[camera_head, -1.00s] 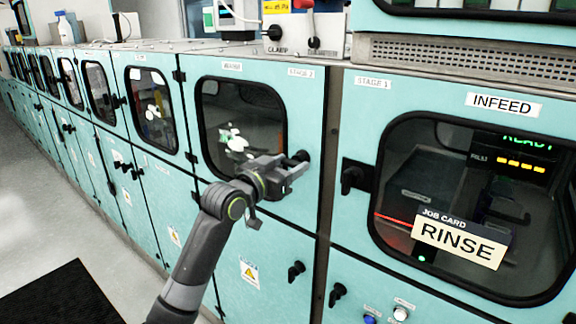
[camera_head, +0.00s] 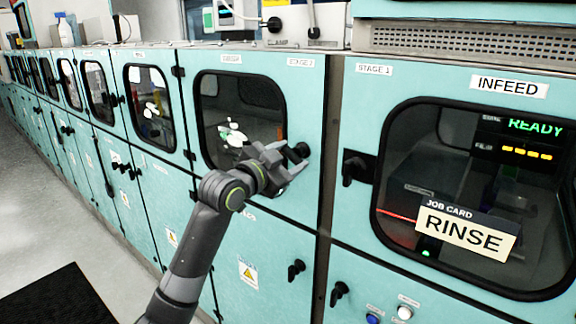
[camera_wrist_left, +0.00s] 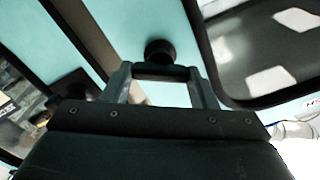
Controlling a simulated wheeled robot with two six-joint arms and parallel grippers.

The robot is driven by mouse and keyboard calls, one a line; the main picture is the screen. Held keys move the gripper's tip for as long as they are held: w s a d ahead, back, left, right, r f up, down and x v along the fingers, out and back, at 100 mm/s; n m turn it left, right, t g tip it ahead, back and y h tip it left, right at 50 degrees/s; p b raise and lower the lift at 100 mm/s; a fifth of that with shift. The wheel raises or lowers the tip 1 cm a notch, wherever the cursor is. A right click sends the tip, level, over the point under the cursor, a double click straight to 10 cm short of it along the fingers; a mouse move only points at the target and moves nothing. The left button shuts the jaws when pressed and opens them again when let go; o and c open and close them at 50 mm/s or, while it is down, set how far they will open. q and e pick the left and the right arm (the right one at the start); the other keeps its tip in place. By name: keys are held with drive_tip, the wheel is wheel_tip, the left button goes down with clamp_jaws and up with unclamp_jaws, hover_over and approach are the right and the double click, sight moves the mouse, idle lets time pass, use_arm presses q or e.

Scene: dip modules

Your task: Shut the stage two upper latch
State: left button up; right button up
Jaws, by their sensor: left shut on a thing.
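The stage two upper latch (camera_head: 301,150) is a black handle on a round knob, at the right edge of the teal, windowed stage two upper door (camera_head: 305,105). My left gripper (camera_head: 290,162) is at this latch in the head view, its fingers partly covering the handle. In the left wrist view the latch's round knob (camera_wrist_left: 158,50) sits on the teal panel, with its dark handle lying crosswise between the two grey fingers of my left gripper (camera_wrist_left: 160,75). The gripper is shut on the handle. The door looks flush with its frame. My right gripper is out of view.
The stage one door (camera_head: 365,110) is on the right, with its own black latch (camera_head: 352,168) and a RINSE card (camera_head: 465,233). Lower latches (camera_head: 296,269) sit below. A row of similar teal doors recedes left. Open floor (camera_head: 35,200) and a dark mat (camera_head: 45,300) lie at lower left.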

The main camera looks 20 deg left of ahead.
use_arm(q)
drive_tip(key=m+b, duration=0.2)
drive_tip(key=m, duration=0.1)
drive_tip(key=m+b, duration=0.2)
drive_tip(key=m, duration=0.1)
drive_tip(key=shift+d+f, duration=0.1)
drive_tip(key=shift+f, duration=0.1)
drive_tip(key=m+b, duration=0.2)
drive_tip(key=m, duration=0.3)
drive_tip(key=shift+m, duration=0.3)
drive_tip(key=shift+b, duration=0.3)
drive_tip(key=o, duration=1)
